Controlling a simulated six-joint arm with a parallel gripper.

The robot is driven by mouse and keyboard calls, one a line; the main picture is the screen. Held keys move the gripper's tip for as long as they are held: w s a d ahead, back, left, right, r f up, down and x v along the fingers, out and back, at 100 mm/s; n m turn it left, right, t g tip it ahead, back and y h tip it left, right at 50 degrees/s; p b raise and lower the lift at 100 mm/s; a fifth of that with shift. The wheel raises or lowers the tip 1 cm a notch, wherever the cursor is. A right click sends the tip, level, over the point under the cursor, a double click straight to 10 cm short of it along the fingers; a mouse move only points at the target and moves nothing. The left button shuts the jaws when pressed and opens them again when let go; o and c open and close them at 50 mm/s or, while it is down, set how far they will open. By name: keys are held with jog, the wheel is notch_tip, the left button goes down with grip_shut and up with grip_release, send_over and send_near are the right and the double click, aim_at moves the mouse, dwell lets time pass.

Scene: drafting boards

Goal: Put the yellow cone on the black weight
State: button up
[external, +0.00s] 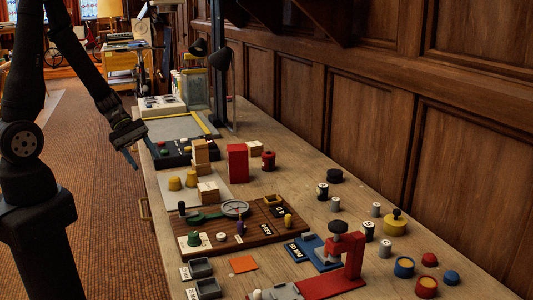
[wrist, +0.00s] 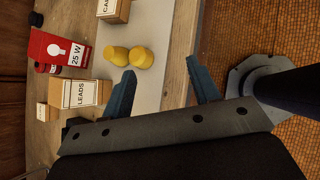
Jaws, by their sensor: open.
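Two small yellow tapered pieces (external: 191,178) stand side by side on a pale sheet on the bench. My gripper (external: 143,158) is open and empty at the bench's left edge, above and left of the yellow pieces. In the wrist view my gripper (wrist: 165,82) spans the sheet's edge.
Wooden blocks (external: 208,193) and a red box (external: 237,162) stand near the yellow pieces. A brown board with a magnifier (external: 234,208) lies in front.

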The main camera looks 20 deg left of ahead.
aim_at(189, 172)
jog(key=w+a+r+n+t+h, duration=0.25)
jog(key=w+n+t, duration=0.2)
jog(key=n, duration=0.35)
jog(key=shift+h, duration=0.35)
jog(key=x, duration=1.2)
jog(key=shift+d+f, duration=0.1)
jog(key=shift+f, duration=0.25)
jog(key=shift+s+x, duration=0.15)
jog(key=shift+x, duration=0.7)
jog(key=shift+s+x, duration=0.2)
jog(key=shift+x, duration=0.65)
jog(key=shift+s+x, duration=0.15)
jog(key=shift+x, duration=0.7)
jog(key=c, duration=1.1)
